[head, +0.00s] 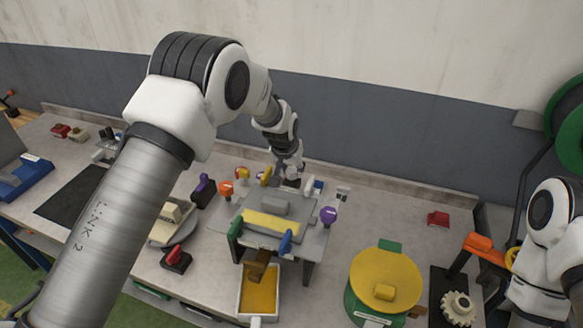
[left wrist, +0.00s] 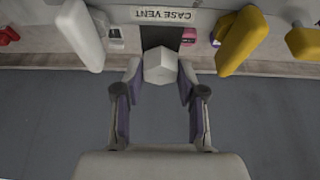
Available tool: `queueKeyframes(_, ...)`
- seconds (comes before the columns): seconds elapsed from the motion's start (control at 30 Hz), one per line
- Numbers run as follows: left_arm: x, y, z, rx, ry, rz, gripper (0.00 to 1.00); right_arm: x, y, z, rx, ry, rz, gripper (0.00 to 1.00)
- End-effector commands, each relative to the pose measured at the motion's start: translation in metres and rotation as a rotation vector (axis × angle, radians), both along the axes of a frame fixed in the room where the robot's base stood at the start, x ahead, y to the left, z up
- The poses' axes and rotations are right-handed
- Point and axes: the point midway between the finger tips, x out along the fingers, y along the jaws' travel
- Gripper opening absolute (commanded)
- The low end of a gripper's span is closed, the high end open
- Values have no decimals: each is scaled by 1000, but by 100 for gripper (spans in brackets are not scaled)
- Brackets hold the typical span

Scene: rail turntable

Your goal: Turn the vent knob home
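The vent knob (left wrist: 160,66) is a pale, faceted knob in front of a dark panel. The label CASE VENT (left wrist: 165,14) sits beside it, upside down in the left wrist view. My left gripper (left wrist: 160,75) has one finger on each side of the knob, with narrow gaps seeming to show between fingers and knob. I cannot tell for certain whether either finger touches it. In the head view my left gripper (head: 289,172) is at the back edge of the small raised stand (head: 313,243); the knob is not clear there. My right gripper is not in view.
Coloured levers and knobs crowd the stand, including an orange one (head: 226,187) and a purple one (head: 328,215). In the left wrist view, a white lever (left wrist: 80,35) and a yellow lever (left wrist: 240,38) flank the knob. A yellow-topped drum (head: 385,277) stands at right.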

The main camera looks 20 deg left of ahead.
Motion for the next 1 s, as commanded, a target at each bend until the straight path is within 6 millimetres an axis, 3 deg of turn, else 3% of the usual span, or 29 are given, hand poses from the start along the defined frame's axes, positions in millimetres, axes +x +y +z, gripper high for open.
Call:
queueKeyframes(0.03,0,0,0,0,0,0,11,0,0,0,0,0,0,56)
queueKeyframes(0.07,0,0,0,0,1,0,0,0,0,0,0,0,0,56)
queueKeyframes(0.57,0,1,-3,0,1,-64,0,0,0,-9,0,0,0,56)
queueKeyframes(0.77,0,1,-5,-1,0,-182,0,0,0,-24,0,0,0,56)
queueKeyframes(1.0,0,2,-9,-1,0,-392,0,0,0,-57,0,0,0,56)
